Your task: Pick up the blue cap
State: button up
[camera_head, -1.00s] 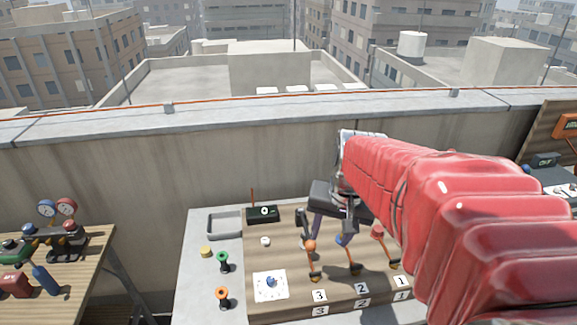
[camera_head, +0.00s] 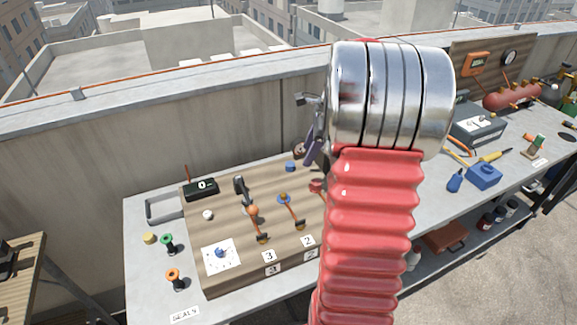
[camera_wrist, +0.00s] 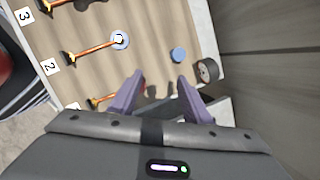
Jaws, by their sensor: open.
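A small round blue cap (camera_head: 290,166) lies on the wooden board (camera_head: 215,282) near its back edge. In the wrist view the blue cap (camera_wrist: 179,54) sits beyond my fingertips, slightly right of the middle of the gap. My gripper (camera_wrist: 160,80) is open, with two purple fingers apart and nothing between them. In the head view it is mostly hidden behind my red-sleeved arm; a purple finger shows just right of the cap.
Orange-handled valves (camera_head: 253,212) stand on the board left of the cap, by number cards. A dark round knob (camera_wrist: 207,70) is close right of the cap in the wrist view.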

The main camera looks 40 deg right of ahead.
jog(key=w+r+m, duration=0.1)
jog(key=m, duration=0.1)
jog(key=r+m, duration=0.1)
jog(key=m, duration=0.1)
jog(key=w+d+m+t, duration=0.1)
jog(key=m, duration=0.1)
jog(key=shift+w+r+m, duration=0.35)
jog(key=shift+r+m, duration=0.05)
jog(key=shift+a, duration=0.1)
send_near(290, 163)
jog(key=f, duration=0.2)
jog(key=a, duration=0.1)
jog(key=shift+w+f, duration=0.3)
jog(key=shift+f, duration=0.1)
jog(key=shift+w+f, duration=0.1)
jog(key=shift+f, duration=0.15)
jog(key=shift+d+x, duration=0.2)
jog(key=shift+x, duration=2.4)
jog(key=shift+w+r, duration=0.1)
jog(key=shift+w, duration=0.1)
